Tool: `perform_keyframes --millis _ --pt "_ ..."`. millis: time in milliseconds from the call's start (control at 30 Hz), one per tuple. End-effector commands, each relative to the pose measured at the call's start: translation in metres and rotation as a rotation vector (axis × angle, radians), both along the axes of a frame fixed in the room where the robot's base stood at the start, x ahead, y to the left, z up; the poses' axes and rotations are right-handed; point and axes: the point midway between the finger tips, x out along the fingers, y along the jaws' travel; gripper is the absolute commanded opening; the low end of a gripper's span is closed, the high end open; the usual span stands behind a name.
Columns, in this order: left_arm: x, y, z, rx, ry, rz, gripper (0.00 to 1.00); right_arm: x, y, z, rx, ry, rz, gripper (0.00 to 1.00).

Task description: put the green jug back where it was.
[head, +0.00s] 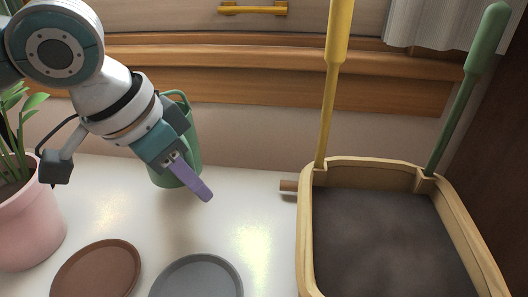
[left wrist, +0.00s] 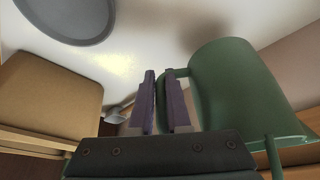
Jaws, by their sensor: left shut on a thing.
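The green jug (head: 194,145) is at the back of the white table in the head view, roughly upright and partly hidden behind my left gripper (head: 196,184). In the left wrist view the jug (left wrist: 235,85) fills the right side, its handle reaching the purple fingers of my left gripper (left wrist: 158,82). The fingers are shut on the handle. A soft dark shadow lies on the table beyond the jug's base; whether the base touches the table I cannot tell. My right gripper is not in view.
A pink plant pot (head: 28,228) stands at left. A brown saucer (head: 97,270) and grey saucer (head: 197,278) lie in front. A wooden tray (head: 306,230) with dark soil and upright yellow (head: 338,40) and green (head: 466,95) handles is at right.

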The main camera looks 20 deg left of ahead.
Motion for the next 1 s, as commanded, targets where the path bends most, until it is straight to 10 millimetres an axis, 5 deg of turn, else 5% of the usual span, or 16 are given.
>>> perform_keyframes --millis 267,667,700,933,1000 --pt "0.0 0.0 -0.041 0.0 -0.001 -0.001 0.0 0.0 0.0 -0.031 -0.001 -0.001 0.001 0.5" --pt "0.0 0.0 -0.043 0.0 0.0 0.0 0.0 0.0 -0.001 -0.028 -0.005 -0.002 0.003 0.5" --pt "0.0 0.0 -0.044 0.0 0.002 0.0 0.18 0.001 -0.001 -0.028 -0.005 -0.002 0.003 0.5" --pt "0.0 0.0 -0.043 0.0 0.001 0.0 0.44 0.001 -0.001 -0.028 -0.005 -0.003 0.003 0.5" --pt "0.0 0.0 -0.043 0.0 0.001 0.0 0.45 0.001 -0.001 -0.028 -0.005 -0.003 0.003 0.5"
